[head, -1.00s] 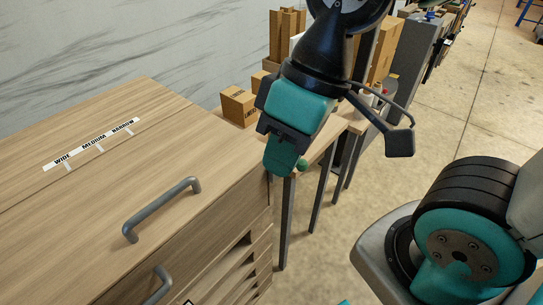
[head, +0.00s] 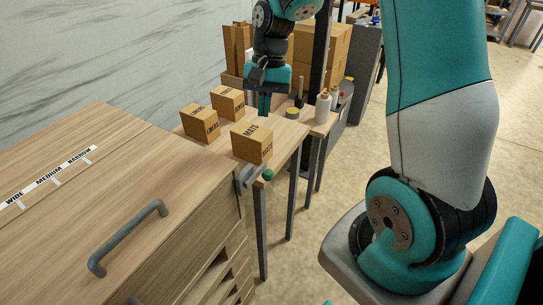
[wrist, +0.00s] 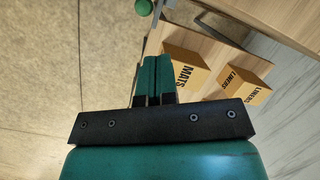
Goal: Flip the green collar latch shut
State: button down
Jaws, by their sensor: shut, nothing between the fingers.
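A green ball knob (head: 268,175) sits beside a grey bracket (head: 246,181) at the far right corner of the wooden cabinet; this looks like the green collar latch. Whether the latch is open or shut I cannot tell. In the wrist view the green knob (wrist: 142,6) shows at the top edge, near the grey bracket (wrist: 156,14). My gripper (head: 264,104) is behind the knob, over the small table and apart from the latch. Its two green fingers (wrist: 152,62) are together and empty in the wrist view.
A MATS box (head: 252,143) stands on the small table close to the latch. Two more boxes (head: 200,123) (head: 228,102) stand left of my gripper. White bottles (head: 323,106) are to its right. The cabinet top (head: 75,190) carries a grey handle (head: 127,238).

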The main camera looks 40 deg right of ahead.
aim_at(261, 171)
jog(key=w+d+f+m, duration=0.1)
jog(key=d+f+m, duration=0.2)
jog(key=d, duration=0.3)
jog(key=shift+w+d+f+m+g, duration=0.15)
jog(key=shift+d+f+m+g, duration=0.15)
jog(key=shift+d+f, duration=0.1)
jog(key=s+a+f+p, duration=0.1)
jog(key=a+f, duration=0.2)
jog(key=f, duration=0.2)
jog(key=s+a+f, duration=0.2)
jog(key=a+f, duration=0.1)
jog(key=f, duration=0.2)
jog(key=shift+s+p, duration=0.25)
jog(key=shift+p, duration=0.15)
jog(key=shift+a+f, duration=0.1)
jog(key=shift+s+a+p, duration=0.15)
jog(key=shift+s+a, duration=0.15)
jog(key=shift+a, duration=0.55)
jog(key=shift+s+a+p, duration=0.15)
jog(key=shift+s+a, duration=0.2)
jog(key=shift+a, duration=0.45)
jog(key=shift+s+a+p, duration=0.15)
jog(key=shift+s+a, duration=0.15)
jog(key=shift+a, duration=0.55)
